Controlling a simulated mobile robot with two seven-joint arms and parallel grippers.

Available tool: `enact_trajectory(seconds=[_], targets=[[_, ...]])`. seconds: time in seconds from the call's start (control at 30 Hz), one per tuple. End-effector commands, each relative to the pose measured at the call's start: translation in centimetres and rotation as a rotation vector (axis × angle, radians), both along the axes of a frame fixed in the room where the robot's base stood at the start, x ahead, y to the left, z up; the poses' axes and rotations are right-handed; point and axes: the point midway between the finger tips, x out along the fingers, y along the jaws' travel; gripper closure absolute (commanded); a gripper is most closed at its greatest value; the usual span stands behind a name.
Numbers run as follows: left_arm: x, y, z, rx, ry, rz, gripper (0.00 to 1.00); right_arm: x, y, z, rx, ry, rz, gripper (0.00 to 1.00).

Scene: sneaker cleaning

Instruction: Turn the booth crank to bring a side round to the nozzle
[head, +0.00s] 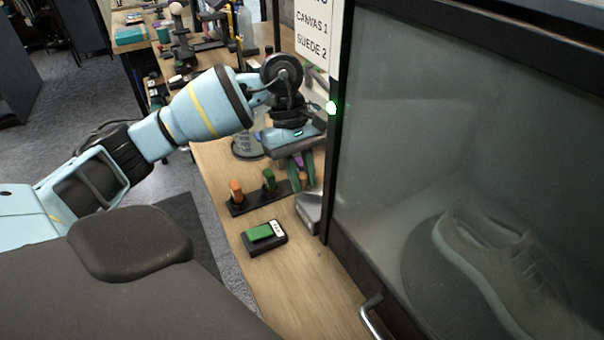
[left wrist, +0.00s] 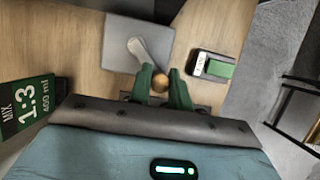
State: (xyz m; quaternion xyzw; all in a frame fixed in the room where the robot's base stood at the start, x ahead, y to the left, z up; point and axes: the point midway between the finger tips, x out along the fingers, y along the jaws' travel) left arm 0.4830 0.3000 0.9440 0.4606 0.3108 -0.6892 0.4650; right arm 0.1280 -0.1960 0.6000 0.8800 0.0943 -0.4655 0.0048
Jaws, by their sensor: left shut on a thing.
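The booth (head: 450,110) stands at the right in the head view, with a sneaker (head: 500,265) behind its hazy pane on a dark round turntable (head: 425,260). I cannot make out the nozzle. My left gripper (head: 301,180) points down beside the booth's left post. In the left wrist view its green fingers (left wrist: 161,90) are shut on the round orange-brown crank knob (left wrist: 160,82). The grey crank arm (left wrist: 146,60) runs from the knob over a flat grey plate (left wrist: 120,42). In the head view the gripper mostly hides the crank. My right gripper is out of view.
A black rack (head: 245,205) with orange and green pieces and a black box with a green top (head: 263,233) stand on the wooden bench (head: 290,290). A metal handle (head: 372,315) sticks out at the booth's front. A "MIX 1:3" label (left wrist: 28,108) shows at the wrist view's left.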

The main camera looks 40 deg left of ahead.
Motion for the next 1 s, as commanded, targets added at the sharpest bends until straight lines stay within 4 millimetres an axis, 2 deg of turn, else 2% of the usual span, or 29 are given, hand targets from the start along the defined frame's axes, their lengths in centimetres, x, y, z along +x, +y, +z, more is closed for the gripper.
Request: enact_trajectory(seconds=[0.27, 1.0], targets=[[-0.5, -0.2, 0.0, 0.0, -0.002, 0.106, 1.0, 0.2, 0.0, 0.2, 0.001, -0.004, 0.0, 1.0], [-2.5, -2.2, 0.1, -0.001, 0.0, 0.67, 1.0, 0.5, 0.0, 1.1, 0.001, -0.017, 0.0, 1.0]])
